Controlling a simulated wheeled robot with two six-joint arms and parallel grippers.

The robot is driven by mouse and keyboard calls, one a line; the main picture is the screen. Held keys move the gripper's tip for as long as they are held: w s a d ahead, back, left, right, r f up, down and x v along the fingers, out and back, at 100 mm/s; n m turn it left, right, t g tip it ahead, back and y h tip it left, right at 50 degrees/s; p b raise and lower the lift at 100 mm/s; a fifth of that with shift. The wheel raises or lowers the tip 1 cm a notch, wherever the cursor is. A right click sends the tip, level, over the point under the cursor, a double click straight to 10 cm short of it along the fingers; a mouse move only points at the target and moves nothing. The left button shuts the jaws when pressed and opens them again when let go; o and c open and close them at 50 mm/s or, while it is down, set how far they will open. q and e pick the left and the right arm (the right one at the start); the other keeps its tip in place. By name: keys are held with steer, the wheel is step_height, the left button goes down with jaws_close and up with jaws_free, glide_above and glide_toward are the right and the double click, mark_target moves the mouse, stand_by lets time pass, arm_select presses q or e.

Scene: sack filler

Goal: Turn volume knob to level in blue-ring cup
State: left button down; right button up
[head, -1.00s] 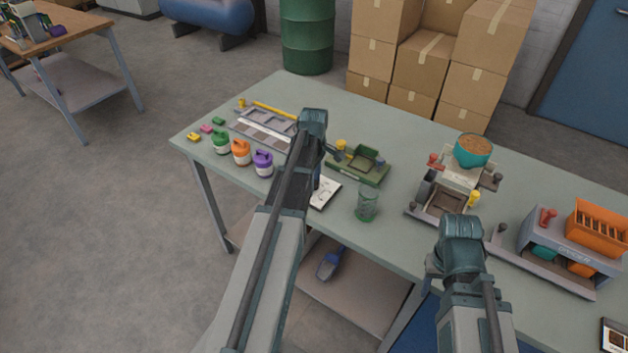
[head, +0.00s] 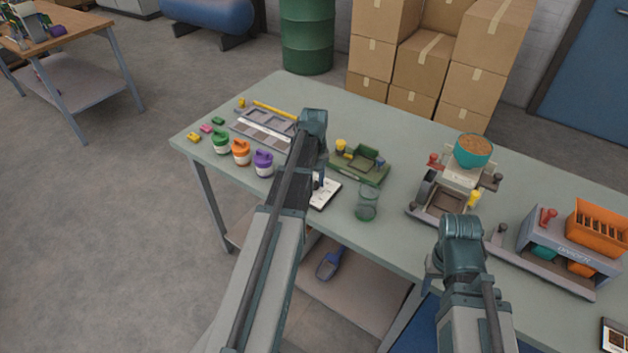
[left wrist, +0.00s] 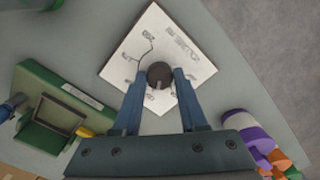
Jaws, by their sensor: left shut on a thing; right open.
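A white panel (left wrist: 128,62) with printed marks and a curved line carries a dark round knob (left wrist: 160,74); a small pale mark shows at the knob's lower edge. My left gripper (left wrist: 161,76) is shut on the knob, a blue finger on each side. In the head view the panel (head: 326,193) lies near the table's front edge, and my left arm hides the knob. A clear greenish cup (head: 367,203) stands just right of the panel; I cannot make out a blue ring on it. My right gripper (head: 434,268) is partly seen at the front edge, its fingertips hidden, open.
A green tray-like device (head: 362,168) sits behind the cup. Green, orange and purple jugs (head: 263,163) stand left of my left arm. A machine with a teal bowl (head: 473,151) and an orange-topped unit (head: 590,235) fill the right side.

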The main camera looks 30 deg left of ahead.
mark_target(314, 183)
arm_select(q)
steer(key=shift+m, duration=0.9)
steer(key=shift+c, duration=2.2)
jaws_free()
step_height(314, 183, up, 14)
steer(key=p, duration=1.4)
steer(key=shift+f, duration=0.1)
